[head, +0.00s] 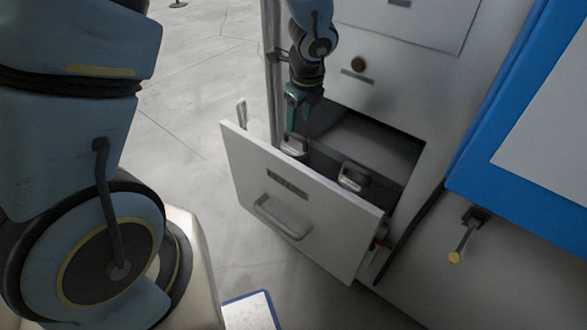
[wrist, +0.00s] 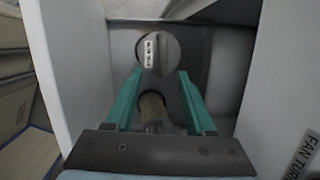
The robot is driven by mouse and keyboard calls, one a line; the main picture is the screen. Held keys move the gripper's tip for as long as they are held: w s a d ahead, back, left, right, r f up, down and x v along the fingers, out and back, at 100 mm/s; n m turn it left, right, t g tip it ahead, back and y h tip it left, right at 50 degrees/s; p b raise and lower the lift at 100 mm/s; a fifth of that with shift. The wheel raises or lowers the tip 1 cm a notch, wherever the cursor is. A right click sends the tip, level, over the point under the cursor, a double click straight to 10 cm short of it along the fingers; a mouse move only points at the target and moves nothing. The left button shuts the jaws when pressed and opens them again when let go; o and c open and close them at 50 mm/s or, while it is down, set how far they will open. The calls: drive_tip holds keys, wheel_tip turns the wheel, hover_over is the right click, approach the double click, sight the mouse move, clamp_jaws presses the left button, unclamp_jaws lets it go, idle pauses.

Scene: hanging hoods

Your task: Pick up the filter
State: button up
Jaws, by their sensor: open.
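My gripper (head: 291,127) reaches down over the left one, inside the drawer opening. In the wrist view, the two teal fingers of my gripper (wrist: 160,82) are spread apart. A ribbed tan cylinder (wrist: 152,106), which looks like the filter, shows between them, its lower part hidden by the gripper body. A round grey part with a white label (wrist: 150,50) sits beyond it. I cannot tell whether the fingers touch anything.
The drawer front has a bar handle (head: 283,218) and stands out from the grey cabinet (head: 440,60). A blue-edged panel (head: 510,130) is at the right. Drawer walls flank the gripper closely in the wrist view. Open floor (head: 195,110) lies to the left of the drawer.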

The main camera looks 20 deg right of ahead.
sight(296, 135)
drive_tip(key=shift+w+p+x, duration=0.15)
drive_tip(key=shift+p+x, duration=0.05)
drive_tip(key=shift+x, duration=1.55)
drive_tip(key=shift+w+p+x, duration=0.2)
drive_tip(key=shift+x, duration=1.6)
drive_tip(key=shift+d+r, duration=0.1)
drive_tip(key=shift+d, duration=0.1)
drive_tip(key=shift+c, duration=0.4)
clamp_jaws()
